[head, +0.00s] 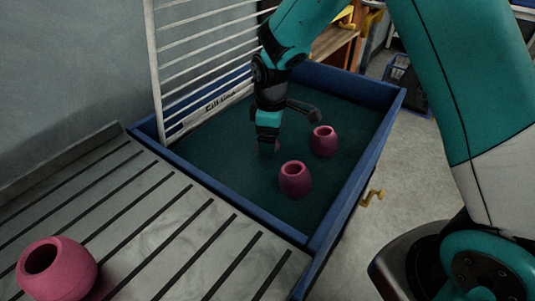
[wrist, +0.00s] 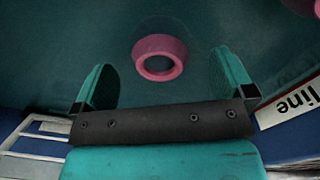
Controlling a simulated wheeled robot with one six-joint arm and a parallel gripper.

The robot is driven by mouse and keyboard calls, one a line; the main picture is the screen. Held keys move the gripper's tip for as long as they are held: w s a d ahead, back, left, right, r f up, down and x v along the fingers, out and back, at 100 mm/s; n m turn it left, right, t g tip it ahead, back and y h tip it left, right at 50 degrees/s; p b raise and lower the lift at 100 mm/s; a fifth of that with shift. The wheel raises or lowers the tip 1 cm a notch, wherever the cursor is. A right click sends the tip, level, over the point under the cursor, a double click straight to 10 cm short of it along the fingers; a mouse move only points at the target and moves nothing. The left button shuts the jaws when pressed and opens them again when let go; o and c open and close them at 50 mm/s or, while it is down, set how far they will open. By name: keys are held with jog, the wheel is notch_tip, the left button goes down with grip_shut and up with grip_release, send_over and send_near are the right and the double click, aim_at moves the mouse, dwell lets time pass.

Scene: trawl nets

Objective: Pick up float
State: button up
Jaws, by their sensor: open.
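My gripper (wrist: 165,88) is open, with its two teal fingers apart. In the wrist view a pink ring-shaped float (wrist: 160,57) lies on the dark green floor ahead of and between the fingers, not touching either. Another pink float (head: 57,268) lies on the slatted surface at the lower left.
The bin has a raised blue rim (head: 377,140). A white wire rack (head: 205,55) stands along its back left side. The slatted grey surface (head: 150,225) adjoins the bin's near left side. A yellow hook (head: 372,196) sticks out on the right. The bin floor near its front is bare.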

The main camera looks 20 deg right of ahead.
jog(key=f, duration=0.5)
jog(key=shift+w+a+f, duration=0.2)
jog(key=shift+a+f, duration=0.05)
jog(key=shift+f, duration=0.1)
jog(key=shift+c, duration=0.2)
jog(key=c, duration=1)
